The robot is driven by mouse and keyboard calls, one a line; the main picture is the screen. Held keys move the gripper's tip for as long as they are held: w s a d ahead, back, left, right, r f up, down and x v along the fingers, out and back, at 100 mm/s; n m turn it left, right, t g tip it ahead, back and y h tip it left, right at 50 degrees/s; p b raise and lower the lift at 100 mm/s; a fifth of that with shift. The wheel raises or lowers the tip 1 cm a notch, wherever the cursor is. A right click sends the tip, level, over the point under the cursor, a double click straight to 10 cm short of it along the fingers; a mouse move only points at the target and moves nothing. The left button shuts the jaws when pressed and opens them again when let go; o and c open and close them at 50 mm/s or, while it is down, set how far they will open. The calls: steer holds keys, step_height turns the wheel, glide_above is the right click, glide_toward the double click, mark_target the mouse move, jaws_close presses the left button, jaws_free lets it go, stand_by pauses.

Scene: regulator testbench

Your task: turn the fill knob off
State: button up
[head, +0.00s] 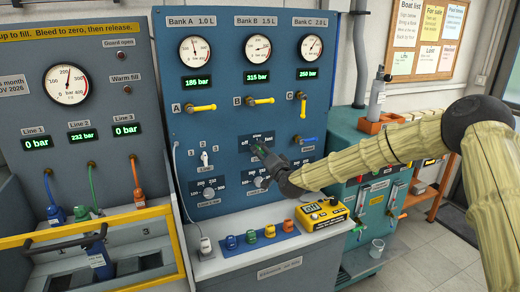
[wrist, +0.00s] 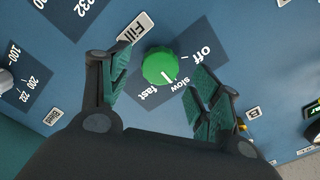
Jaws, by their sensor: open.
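The fill knob (wrist: 159,62) is a round green knob on the blue panel, under a "Fill" label (wrist: 134,27) in the wrist view. Its white mark points down and slightly right, towards the "slow" word, between "off" and "fast". My gripper (wrist: 162,80) is open, its green-padded fingers standing on either side of the knob with gaps visible.
Yellow bank valve handles (head: 258,101) sit above, and a selector switch (head: 206,158) and a lower knob (head: 208,190) to the left. A blue handle (head: 308,140) is close on the right. Coloured fittings (head: 269,231) and a yellow meter (head: 322,214) stand on the ledge below.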

steer(key=shift+p+x, duration=0.35)
steer(key=shift+x, duration=1.3)
steer(key=c, duration=1)
